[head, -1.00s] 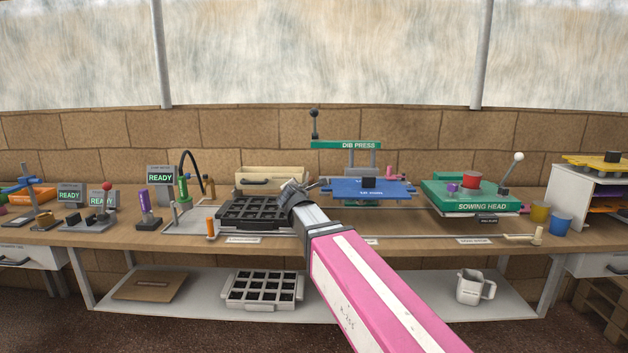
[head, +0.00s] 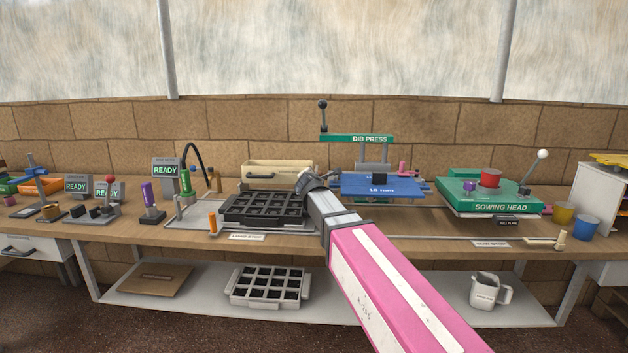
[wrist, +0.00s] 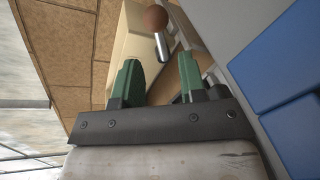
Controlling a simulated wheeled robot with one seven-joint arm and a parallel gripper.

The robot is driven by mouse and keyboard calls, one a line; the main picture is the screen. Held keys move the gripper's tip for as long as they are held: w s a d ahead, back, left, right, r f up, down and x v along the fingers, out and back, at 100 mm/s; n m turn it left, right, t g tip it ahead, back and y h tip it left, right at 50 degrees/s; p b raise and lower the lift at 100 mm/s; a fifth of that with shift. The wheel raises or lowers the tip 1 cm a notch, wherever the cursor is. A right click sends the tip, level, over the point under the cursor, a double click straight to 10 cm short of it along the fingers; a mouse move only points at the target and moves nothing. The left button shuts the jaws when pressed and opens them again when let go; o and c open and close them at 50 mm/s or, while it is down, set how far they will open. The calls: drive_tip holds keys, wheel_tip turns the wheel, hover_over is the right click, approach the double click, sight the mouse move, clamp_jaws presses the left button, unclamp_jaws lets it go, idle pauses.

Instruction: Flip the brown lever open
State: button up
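The brown lever shows in the wrist view as a round brown knob (wrist: 157,18) on a short metal stem. It lies beyond the fingertips, roughly in line with the gap between them, and apart from them. My gripper (wrist: 158,76) has two green fingers spread apart with nothing between them. In the head view my pink and grey arm reaches to between the black tray and the blue press plate. There my fingers are hidden by the wrist, and I cannot make out the lever.
The blue plate (head: 382,187) of the dib press is close to the right of my wrist. A black cell tray (head: 262,206) lies to the left, with a cream drawer box (head: 278,171) behind. The green sowing head (head: 490,197) stands further right.

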drive_tip(key=x, duration=0.5)
clamp_jaws()
drive_tip(key=shift+a+n, duration=0.15)
drive_tip(key=shift+n, duration=0.15)
drive_tip(key=a+n+h, duration=0.1)
drive_tip(key=n, duration=0.1)
drive_tip(key=a+r+n+h, duration=0.1)
drive_tip(key=n, duration=0.2)
drive_tip(key=a+n+h, duration=0.1)
drive_tip(key=n, duration=0.2)
drive_tip(key=shift+w+r+t, duration=0.2)
drive_tip(key=shift+r+t, duration=0.1)
drive_tip(key=shift+t, duration=0.1)
drive_tip(key=shift+a+n, duration=0.1)
drive_tip(key=shift+n, duration=0.2)
